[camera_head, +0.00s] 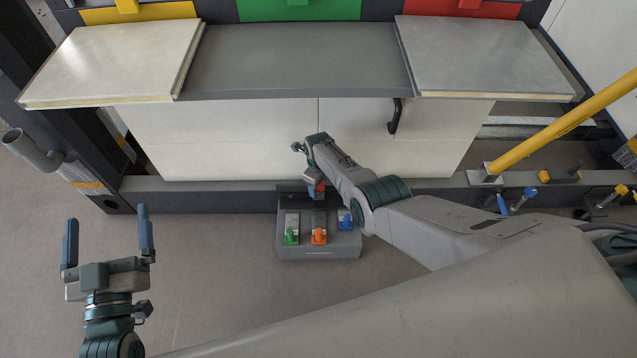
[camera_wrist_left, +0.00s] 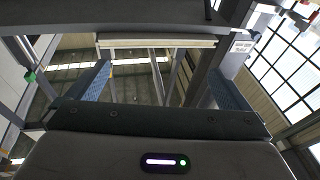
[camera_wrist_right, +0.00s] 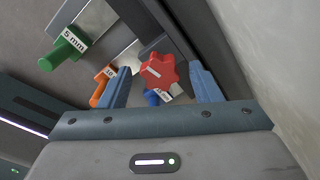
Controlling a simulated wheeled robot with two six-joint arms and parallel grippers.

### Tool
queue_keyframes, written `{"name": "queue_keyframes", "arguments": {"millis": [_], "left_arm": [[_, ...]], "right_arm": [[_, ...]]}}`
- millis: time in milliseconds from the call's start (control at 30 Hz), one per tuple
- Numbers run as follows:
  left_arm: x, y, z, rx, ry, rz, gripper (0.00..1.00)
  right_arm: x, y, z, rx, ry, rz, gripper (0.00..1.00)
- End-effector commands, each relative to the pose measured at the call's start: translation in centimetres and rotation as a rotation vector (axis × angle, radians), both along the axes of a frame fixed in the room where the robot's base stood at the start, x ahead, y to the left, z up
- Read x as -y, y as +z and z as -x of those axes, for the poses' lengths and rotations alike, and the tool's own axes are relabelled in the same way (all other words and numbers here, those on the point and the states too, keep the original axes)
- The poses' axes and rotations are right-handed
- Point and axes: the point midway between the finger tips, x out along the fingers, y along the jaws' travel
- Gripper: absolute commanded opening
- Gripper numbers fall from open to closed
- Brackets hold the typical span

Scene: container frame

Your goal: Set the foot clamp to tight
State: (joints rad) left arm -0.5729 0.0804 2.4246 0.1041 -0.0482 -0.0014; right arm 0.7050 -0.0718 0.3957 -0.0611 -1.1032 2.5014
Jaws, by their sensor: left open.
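A red star-shaped knob (camera_wrist_right: 158,72) shows in the right wrist view, between the two blue fingers of my right gripper (camera_wrist_right: 163,66). The fingers stand apart with a visible gap on each side of it. In the head view the red knob (camera_head: 318,188) shows only in part under my right wrist, above the grey block (camera_head: 290,252) on the floor. Whether this knob belongs to the foot clamp I cannot tell, and its setting cannot be read. My left gripper (camera_head: 108,228) is open and empty at the lower left, away from the frame.
The grey block carries green (camera_head: 291,234), orange (camera_head: 319,235) and blue (camera_head: 345,221) handles with labels. White panels and a dark shelf (camera_head: 300,65) stand behind it. A yellow bar (camera_head: 560,125) slants at the right. The floor at left is clear.

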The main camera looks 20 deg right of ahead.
Motion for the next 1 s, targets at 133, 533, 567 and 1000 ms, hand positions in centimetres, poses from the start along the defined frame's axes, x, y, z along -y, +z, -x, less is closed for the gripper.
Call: {"name": "queue_keyframes", "arguments": {"millis": [133,533,567,1000], "left_arm": [[0.0,0.0,0.0,0.000,0.000,0.000,1.00],[0.2,-2.6,0.4,-0.153,-0.007,0.009,1.00],[0.2,-3.2,0.6,-0.186,-0.009,0.010,1.00],[1.2,-12.2,5.5,-0.721,-0.047,0.034,1.00]], "right_arm": [[0.0,0.0,0.0,0.000,0.000,0.000,0.60],[0.0,0.9,0.0,0.001,0.001,0.000,0.60],[0.0,1.1,-0.1,0.001,0.001,0.000,0.60],[0.0,4.0,0.0,0.001,0.000,0.000,0.60]]}}
